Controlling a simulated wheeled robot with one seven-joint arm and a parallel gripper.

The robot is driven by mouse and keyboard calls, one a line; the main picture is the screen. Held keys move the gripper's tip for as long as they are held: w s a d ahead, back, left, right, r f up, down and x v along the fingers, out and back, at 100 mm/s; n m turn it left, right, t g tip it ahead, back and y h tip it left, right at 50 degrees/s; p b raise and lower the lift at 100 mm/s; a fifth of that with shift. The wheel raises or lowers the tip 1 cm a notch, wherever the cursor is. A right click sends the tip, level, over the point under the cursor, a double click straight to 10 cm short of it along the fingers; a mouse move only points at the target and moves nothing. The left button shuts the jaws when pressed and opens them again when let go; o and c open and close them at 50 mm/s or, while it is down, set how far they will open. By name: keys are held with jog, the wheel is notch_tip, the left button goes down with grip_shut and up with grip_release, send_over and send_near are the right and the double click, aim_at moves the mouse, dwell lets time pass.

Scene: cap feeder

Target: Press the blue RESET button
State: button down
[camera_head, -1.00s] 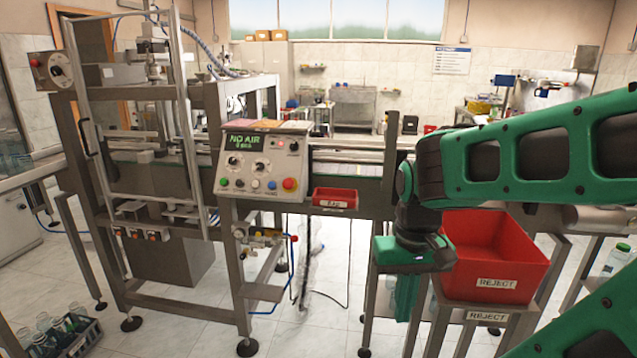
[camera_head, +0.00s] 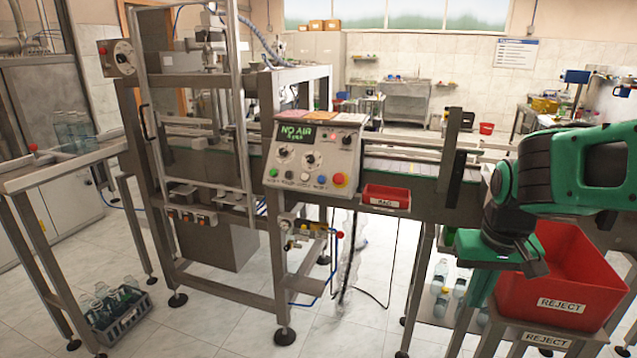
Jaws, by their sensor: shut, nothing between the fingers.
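The control panel (camera_head: 316,150) is a light box with a lit "NO AIR" display, on the front of the machine near the picture's middle. Its bottom row holds small buttons. The blue button (camera_head: 321,179) is just left of the red emergency knob (camera_head: 339,180); its label is too small to read. My gripper (camera_head: 480,294) is at right, shut and empty, pointing down in front of the red REJECT bin. It is well to the right of the panel, lower in the picture, and touches no button. Its fingertips are hard to make out.
The red REJECT bin (camera_head: 562,290) stands beside my gripper. A small red tray (camera_head: 386,197) hangs right of the panel below the conveyor. A steel post (camera_head: 452,157) stands between panel and arm. A bottle crate (camera_head: 121,314) is on the floor at left. Floor before the machine is clear.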

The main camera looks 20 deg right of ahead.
jog(key=w+a+r+n+t+h, duration=0.15)
jog(key=w+t, duration=0.25)
jog(key=w, duration=1.2)
jog(key=n+t+y, duration=0.2)
jog(key=n+t, duration=0.3)
jog(key=t, duration=0.3)
send_near(320, 178)
jog(key=s+d, duration=0.3)
jog(key=s, duration=0.2)
jog(key=w+a+r+n+t+y, duration=0.1)
jog(key=w+a+r+t+y, duration=0.1)
jog(key=a, duration=0.6)
jog(key=shift+w+r+t, duration=0.3)
jog(key=shift+w+r, duration=0.3)
jog(key=shift+w, duration=0.55)
jog(key=shift+w+d+f, duration=0.7)
jog(key=shift+w+f, duration=0.15)
jog(key=shift+w, duration=0.15)
jog(key=shift+w+d+f, duration=0.75)
jog(key=shift+w+f, duration=0.1)
jog(key=shift+w, duration=0.1)
jog(key=shift+w+d+f, duration=0.7)
jog(key=shift+w+f, duration=0.15)
jog(key=shift+w, duration=0.15)
